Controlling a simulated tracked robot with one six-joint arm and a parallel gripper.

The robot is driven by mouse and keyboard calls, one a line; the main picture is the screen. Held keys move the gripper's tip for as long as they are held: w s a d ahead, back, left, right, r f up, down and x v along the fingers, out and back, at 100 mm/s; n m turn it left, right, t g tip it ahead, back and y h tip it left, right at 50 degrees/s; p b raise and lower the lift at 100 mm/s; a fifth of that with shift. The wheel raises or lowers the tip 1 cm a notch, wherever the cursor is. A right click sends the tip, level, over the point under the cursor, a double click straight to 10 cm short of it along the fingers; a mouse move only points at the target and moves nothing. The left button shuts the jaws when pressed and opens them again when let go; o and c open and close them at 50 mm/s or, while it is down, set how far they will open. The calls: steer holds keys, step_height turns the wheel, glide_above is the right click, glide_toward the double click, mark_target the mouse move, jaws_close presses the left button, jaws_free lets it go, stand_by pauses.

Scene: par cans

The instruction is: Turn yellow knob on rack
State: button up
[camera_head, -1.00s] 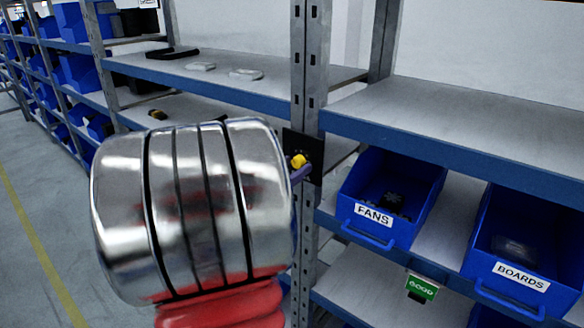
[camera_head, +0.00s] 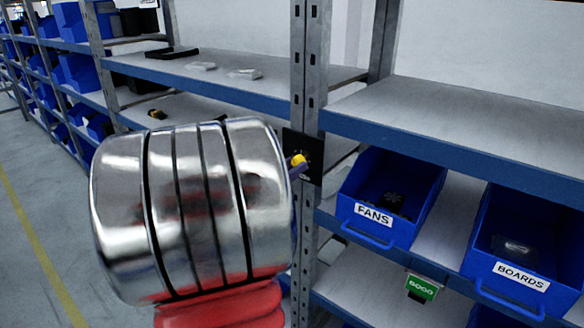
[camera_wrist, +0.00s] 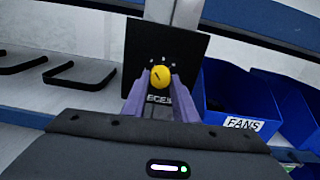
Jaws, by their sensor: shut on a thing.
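The yellow knob (camera_wrist: 160,76) sits on a black panel (camera_wrist: 140,45) with small white marks around the knob and white lettering below it. In the head view the yellow knob (camera_head: 298,160) shows at the rack's upright post, on the black panel (camera_head: 316,158). My gripper (camera_wrist: 160,82) has two purple fingers, one on each side of the knob, shut on it. In the head view only a bit of purple finger (camera_head: 299,172) shows at the knob; my silver and red arm hides the rest. A dark line on the knob's face runs at a slant.
A blue FANS bin (camera_head: 391,199) stands right of the post, with a blue BOARDS bin (camera_head: 522,250) farther right. A green GOOD tag (camera_head: 421,288) hangs on the shelf edge below. Small white items (camera_head: 243,74) lie on the upper left shelf.

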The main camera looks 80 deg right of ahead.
steer(key=shift+s, duration=0.15)
steer(key=o, duration=1)
steer(key=shift+o, duration=0.2)
steer(key=shift+a, duration=0.1)
steer(key=v, duration=1.3)
steer(key=shift+w+a, duration=0.25)
steer(key=shift+a, duration=0.05)
steer(key=shift+f, duration=0.1)
